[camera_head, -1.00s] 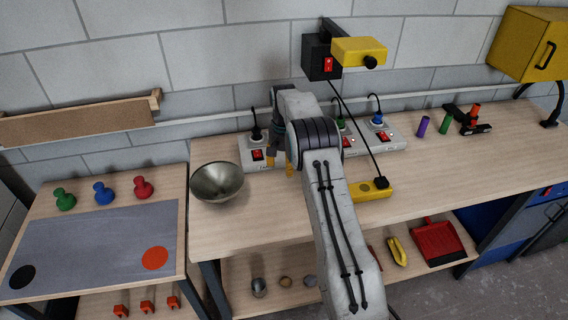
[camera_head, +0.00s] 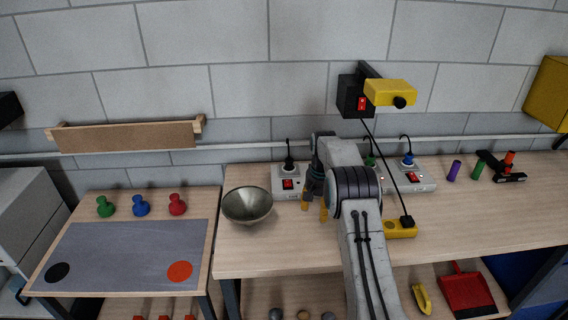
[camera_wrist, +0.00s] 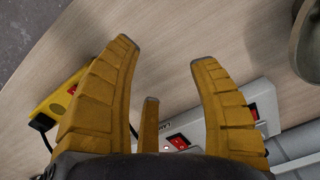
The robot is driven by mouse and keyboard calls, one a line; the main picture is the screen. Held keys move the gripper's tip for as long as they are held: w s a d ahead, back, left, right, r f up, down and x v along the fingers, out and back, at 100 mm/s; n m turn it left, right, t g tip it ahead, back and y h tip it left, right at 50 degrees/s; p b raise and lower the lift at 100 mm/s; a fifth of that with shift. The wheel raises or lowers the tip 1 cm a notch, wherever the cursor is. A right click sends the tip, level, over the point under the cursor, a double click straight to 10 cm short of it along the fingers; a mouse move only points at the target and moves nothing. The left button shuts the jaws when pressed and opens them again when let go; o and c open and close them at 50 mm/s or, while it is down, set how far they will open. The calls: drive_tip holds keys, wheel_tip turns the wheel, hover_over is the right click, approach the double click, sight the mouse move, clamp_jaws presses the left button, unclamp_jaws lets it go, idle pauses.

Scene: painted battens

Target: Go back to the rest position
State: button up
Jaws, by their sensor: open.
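My gripper (camera_head: 314,206) hangs over the wooden workbench (camera_head: 285,252), its yellow fingers pointing down, between the metal bowl (camera_head: 247,206) and the yellow socket block (camera_head: 399,229). In the wrist view my gripper (camera_wrist: 168,54) has its fingers spread with nothing between them, only bare wood below. The grey power strip (camera_head: 289,181) stands just behind my gripper; part of the strips is hidden by my arm. The bowl's edge (camera_wrist: 307,50) shows at the right of the wrist view, apart from the fingers.
A black box (camera_head: 352,97) and a yellow box (camera_head: 390,93) are on the wall above, with a cable hanging to the socket block. Purple and green cylinders (camera_head: 454,170) stand at the right. A lower table (camera_head: 130,251) with several coloured pegs is at left. The front bench is clear.

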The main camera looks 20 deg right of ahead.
drive_tip(key=s+f, duration=0.1)
drive_tip(key=f, duration=0.1)
drive_tip(key=s+f+n, duration=0.1)
drive_tip(key=s+f, duration=0.1)
drive_tip(key=s+a+f+n+g, duration=0.1)
drive_tip(key=s+f, duration=0.1)
drive_tip(key=shift+s+a+f, duration=0.1)
drive_tip(key=shift+f, duration=0.15)
drive_tip(key=shift+n+g, duration=0.4)
drive_tip(key=shift+g, duration=0.3)
drive_tip(key=s, duration=0.2)
drive_tip(key=s+a, duration=0.1)
drive_tip(key=s, duration=0.2)
drive_tip(key=shift+s+a+f, duration=0.1)
drive_tip(key=shift+s, duration=0.15)
drive_tip(key=s+a+r+n+t+b, duration=0.1)
drive_tip(key=s+a+r, duration=0.4)
drive_tip(key=s+r, duration=0.6)
drive_tip(key=s+a+r+n+t+b, duration=0.2)
drive_tip(key=s+a+r+t, duration=0.3)
drive_tip(key=s+r, duration=0.6)
drive_tip(key=shift+s+t+b, duration=0.6)
drive_tip(key=shift+s+b, duration=0.15)
drive_tip(key=shift+s, duration=2.1)
